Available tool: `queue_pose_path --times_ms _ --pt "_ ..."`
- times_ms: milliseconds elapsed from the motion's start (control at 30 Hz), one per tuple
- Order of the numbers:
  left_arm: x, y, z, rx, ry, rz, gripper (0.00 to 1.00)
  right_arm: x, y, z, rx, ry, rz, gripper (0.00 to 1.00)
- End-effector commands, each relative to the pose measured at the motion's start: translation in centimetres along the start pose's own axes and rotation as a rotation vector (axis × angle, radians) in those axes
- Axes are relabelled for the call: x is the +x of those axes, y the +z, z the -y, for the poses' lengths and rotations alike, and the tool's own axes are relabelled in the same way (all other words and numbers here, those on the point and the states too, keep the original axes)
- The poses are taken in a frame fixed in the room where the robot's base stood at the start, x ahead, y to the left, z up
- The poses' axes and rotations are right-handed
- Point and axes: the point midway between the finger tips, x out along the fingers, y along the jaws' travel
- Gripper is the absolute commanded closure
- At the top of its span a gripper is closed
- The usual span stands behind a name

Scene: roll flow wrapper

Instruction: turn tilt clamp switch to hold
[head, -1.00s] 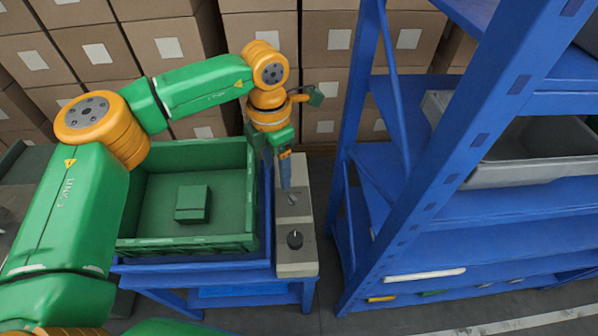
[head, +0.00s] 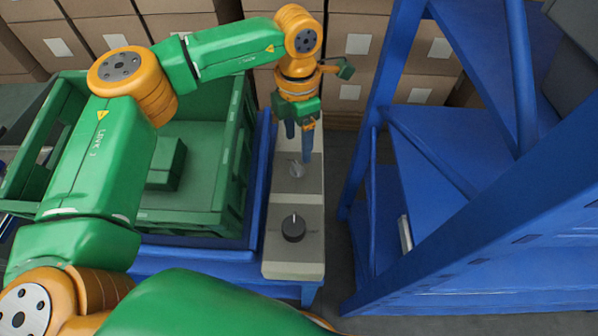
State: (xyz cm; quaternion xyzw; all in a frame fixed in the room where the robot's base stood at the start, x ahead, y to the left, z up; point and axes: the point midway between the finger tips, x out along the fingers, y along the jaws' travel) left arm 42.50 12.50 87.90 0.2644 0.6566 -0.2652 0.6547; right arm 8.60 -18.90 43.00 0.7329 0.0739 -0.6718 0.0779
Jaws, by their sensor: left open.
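A beige control box (head: 294,258) stands at the right edge of a blue table. The labels are too small to read, so I cannot tell which one is the tilt clamp switch. I cannot tell whether a finger touches the switch. My right gripper is not in view.
A green crate (head: 205,208) with a green block (head: 166,164) inside stands left of the box on the blue table (head: 190,262). A blue shelf rack (head: 440,190) rises close on the right. Stacked cardboard boxes (head: 352,45) line the back.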

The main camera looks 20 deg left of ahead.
Motion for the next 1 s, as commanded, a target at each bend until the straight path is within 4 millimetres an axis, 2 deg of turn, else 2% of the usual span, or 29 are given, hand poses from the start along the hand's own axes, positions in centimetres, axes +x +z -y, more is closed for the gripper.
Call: queue_pose_path --times_ms 33,400,667,767,933,1000 --pt "0.8 0.0 0.0 0.0 -0.001 0.0 0.3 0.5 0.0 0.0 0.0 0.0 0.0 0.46" --pt "6.6 0.0 0.0 0.0 -0.001 -0.001 0.3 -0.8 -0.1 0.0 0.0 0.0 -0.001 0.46" --pt "7.2 0.0 0.0 0.0 0.0 0.0 0.3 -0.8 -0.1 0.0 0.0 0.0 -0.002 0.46" --pt "7.2 0.0 0.0 0.0 0.0 0.0 0.52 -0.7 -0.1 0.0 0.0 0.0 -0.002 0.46" --pt "7.2 0.0 0.0 0.0 0.0 0.0 0.97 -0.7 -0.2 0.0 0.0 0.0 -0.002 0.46" --pt "7.2 0.0 0.0 0.0 0.0 0.0 1.0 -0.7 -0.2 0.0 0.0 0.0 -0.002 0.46"
